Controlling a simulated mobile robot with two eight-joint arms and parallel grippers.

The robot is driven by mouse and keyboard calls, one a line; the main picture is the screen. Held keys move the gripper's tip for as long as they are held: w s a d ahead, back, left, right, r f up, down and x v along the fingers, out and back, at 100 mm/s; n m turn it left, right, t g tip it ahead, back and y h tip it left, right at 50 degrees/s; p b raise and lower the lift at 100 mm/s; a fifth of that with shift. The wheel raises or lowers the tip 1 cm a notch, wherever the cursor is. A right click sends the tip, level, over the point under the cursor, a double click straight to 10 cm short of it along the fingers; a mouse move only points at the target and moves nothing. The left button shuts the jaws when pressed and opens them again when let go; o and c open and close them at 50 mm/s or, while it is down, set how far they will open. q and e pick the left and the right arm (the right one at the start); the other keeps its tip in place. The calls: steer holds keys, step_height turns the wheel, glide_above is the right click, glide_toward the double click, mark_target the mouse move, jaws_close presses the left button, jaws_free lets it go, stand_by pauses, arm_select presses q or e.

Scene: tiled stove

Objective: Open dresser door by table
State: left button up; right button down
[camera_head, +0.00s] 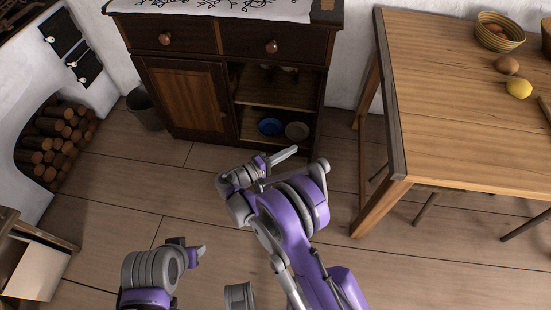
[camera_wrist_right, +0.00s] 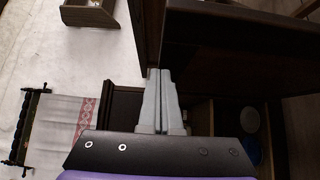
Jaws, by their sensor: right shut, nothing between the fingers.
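The dark wood dresser (camera_head: 270,60) stands against the back wall, left of the table (camera_head: 470,90). Its left door (camera_head: 187,92), a brown panel with a small knob (camera_head: 222,114), looks closed. The right half shows open shelves with a blue bowl (camera_head: 270,126) and a grey bowl (camera_head: 297,130). My right gripper (camera_head: 286,155) is in front of the shelves, shut and empty. In the right wrist view its fingers (camera_wrist_right: 160,100) are together beside dark wooden panels (camera_wrist_right: 240,45); contact cannot be judged. My left gripper (camera_head: 200,251) is low at the left; its jaw state is unclear.
A dark bucket (camera_head: 145,108) stands left of the dresser, near a log niche (camera_head: 60,140). The table's legs stand to the right of my right arm. Floor (camera_head: 110,210) is free in front of the dresser's left side.

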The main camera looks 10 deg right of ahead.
mark_target(316, 157)
steer(key=shift+s+d, duration=0.25)
steer(key=shift+d, duration=0.8)
steer(key=shift+s+d, duration=0.25)
steer(key=shift+d, duration=0.75)
steer(key=shift+d, duration=0.1)
